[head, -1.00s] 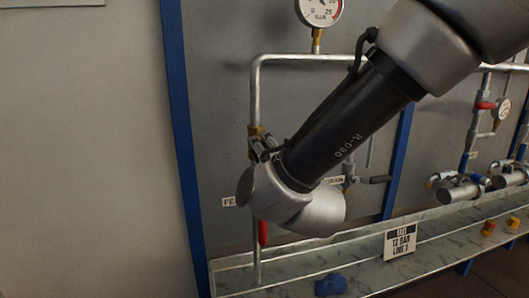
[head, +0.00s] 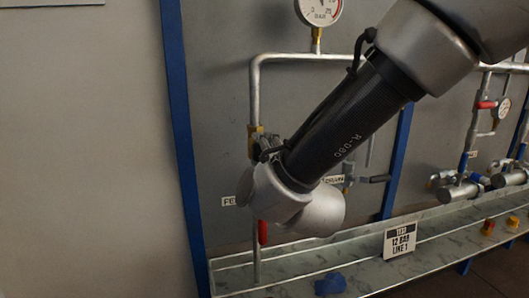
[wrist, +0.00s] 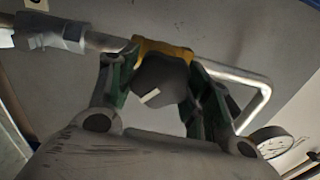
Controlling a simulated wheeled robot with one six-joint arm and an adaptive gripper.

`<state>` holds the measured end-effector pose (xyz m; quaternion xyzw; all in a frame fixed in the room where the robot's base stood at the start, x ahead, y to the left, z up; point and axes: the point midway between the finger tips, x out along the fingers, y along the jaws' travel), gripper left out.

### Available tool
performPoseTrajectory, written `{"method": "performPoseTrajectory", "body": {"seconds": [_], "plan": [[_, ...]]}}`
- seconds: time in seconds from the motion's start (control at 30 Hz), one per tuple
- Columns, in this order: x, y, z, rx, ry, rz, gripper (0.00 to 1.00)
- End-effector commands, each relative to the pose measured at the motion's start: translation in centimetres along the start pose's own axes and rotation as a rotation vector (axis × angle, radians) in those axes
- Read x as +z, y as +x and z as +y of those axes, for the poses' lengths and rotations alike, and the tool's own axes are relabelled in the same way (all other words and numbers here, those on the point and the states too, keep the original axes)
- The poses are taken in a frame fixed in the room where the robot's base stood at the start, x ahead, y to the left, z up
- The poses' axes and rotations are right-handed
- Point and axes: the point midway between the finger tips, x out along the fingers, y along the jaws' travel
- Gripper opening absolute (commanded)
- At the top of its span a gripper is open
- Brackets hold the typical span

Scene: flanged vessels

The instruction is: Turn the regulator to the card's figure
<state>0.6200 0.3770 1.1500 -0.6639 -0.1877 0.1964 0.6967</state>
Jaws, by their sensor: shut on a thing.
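The regulator shows in the wrist view as a dark knob (wrist: 160,80) with a pale mark, on a yellow brass body (wrist: 165,48). My gripper (wrist: 162,92) is shut on the knob, one finger on each side. In the head view my wrist hides the knob; the brass body (head: 255,131) shows above it on the pipe. The card (head: 400,241) stands on the shelf and reads "TEST 12 BAR LINE 1". The pressure gauge (head: 318,10) is cut by the top edge; its needle is too small to read surely. A gauge (wrist: 272,142) also shows in the wrist view.
A red-handled valve (head: 263,232) hangs on the pipe below my wrist. A blue item (head: 330,284) lies on the shelf (head: 365,262). A second line with a gauge (head: 502,108) and metal cylinders (head: 460,192) stands at right. Blue posts (head: 184,150) frame the panel.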

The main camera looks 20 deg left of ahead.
Motion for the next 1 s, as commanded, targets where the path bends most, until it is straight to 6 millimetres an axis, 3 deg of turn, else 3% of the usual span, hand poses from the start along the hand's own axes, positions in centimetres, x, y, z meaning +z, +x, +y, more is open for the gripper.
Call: {"method": "performPoseTrajectory", "body": {"seconds": [0.2,0.23,0.33,0.73,0.87,1.0], "plan": [[-0.1,-0.1,0.2,0.004,-0.002,0.002,0.25],[-0.1,-0.1,0.2,0.004,-0.002,0.002,0.54],[-0.1,0.0,0.1,0.003,-0.002,0.002,0.71],[0.0,-0.6,0.0,0.002,-0.001,-0.001,0.71],[0.1,-2.6,0.0,0.001,-0.001,-0.003,0.71],[0.1,-5.8,0.0,0.001,0.000,-0.004,0.71]]}}
